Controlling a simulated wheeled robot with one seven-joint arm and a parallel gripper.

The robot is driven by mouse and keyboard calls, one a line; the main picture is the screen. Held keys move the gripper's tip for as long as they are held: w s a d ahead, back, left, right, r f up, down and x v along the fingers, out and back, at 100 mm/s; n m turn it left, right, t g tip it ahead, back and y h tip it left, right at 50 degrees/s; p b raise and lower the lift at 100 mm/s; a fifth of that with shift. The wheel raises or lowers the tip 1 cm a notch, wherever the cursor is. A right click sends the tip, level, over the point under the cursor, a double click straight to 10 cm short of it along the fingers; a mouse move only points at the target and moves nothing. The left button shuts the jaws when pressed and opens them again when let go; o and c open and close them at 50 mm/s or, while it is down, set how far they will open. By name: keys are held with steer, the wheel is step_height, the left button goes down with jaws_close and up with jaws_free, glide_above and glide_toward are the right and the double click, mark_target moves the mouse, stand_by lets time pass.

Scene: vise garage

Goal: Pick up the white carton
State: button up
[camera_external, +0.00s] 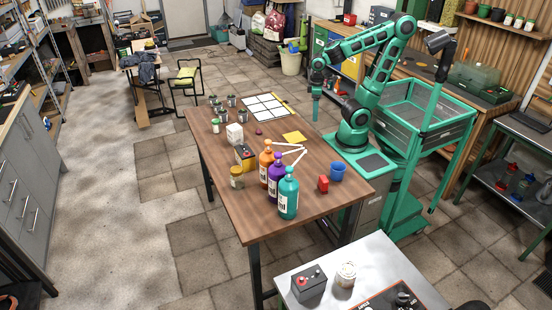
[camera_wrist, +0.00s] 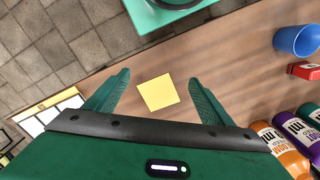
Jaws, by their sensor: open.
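The white carton (camera_external: 234,133) stands on the wooden table, left of the middle, behind a small black and yellow box. My gripper (camera_external: 316,118) hangs from my green arm above the table's far right edge, well to the right of the carton. In the wrist view my gripper (camera_wrist: 155,90) is open, its two green fingers spread with nothing held between them. A yellow square sheet (camera_wrist: 158,92) lies on the table below, seen between the fingers. The carton does not show in the wrist view.
Orange, purple and teal bottles (camera_external: 288,194) stand at the table's front, with a blue cup (camera_external: 337,172) and red box (camera_external: 323,184) nearby. A jar (camera_external: 237,177) is near the left edge. Several small cans and a white grid sheet (camera_external: 266,106) lie at the back.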

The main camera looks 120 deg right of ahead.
mark_target(230, 137)
steer(key=shift+c, duration=0.7)
